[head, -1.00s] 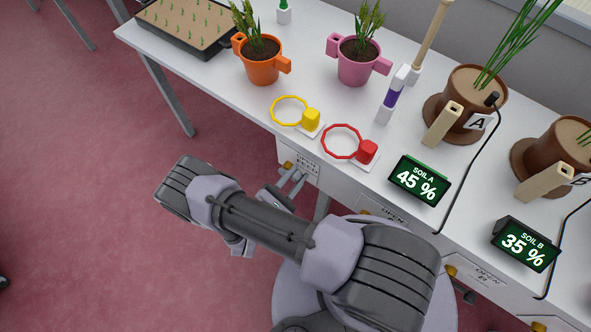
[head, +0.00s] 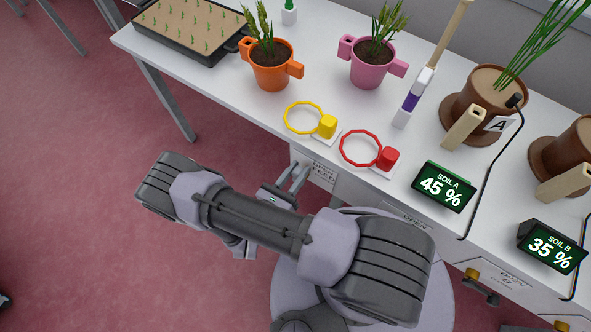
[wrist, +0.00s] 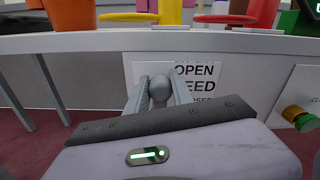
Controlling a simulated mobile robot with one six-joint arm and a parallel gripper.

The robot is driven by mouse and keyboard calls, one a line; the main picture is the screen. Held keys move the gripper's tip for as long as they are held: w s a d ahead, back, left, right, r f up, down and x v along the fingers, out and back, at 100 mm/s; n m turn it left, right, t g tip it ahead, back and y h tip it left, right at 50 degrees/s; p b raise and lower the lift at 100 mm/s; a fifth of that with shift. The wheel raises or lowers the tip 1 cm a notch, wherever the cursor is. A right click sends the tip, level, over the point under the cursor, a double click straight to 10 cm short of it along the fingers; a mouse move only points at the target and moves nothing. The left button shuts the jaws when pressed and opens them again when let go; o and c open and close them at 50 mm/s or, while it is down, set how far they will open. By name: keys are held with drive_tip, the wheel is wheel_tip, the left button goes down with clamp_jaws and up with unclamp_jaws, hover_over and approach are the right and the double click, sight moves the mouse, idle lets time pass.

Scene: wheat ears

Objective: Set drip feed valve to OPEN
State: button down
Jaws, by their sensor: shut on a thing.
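The drip feed valve's label plate (wrist: 200,82) is on the bench front in the wrist view; "OPEN" and "FEED" can be read and a lower line is partly hidden. The same plate shows in the head view (head: 322,172). My gripper (wrist: 160,88) is in front of the plate's left part, its fingers shut on a grey, rounded valve handle (wrist: 159,90). In the head view my gripper (head: 296,178) is at the bench front, left of the plate. The fingers hide most of the valve, so I cannot tell which setting it points to.
Another valve with a brass knob (wrist: 297,114) is to the right; a similar one (head: 472,275) shows in the head view. Above on the bench are a yellow ring (head: 303,117), a red ring (head: 361,148), potted plants and two soil displays (head: 443,187). Floor left of the bench is clear.

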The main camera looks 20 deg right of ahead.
drive_tip(key=shift+w+a+f+n, duration=0.1)
drive_tip(key=shift+w+n, duration=0.05)
drive_tip(key=shift+n, duration=0.15)
drive_tip(key=c, duration=1.1)
unclamp_jaws()
drive_tip(key=p+v, duration=0.2)
drive_tip(key=v, duration=1.5)
drive_tip(key=shift+a, duration=0.15)
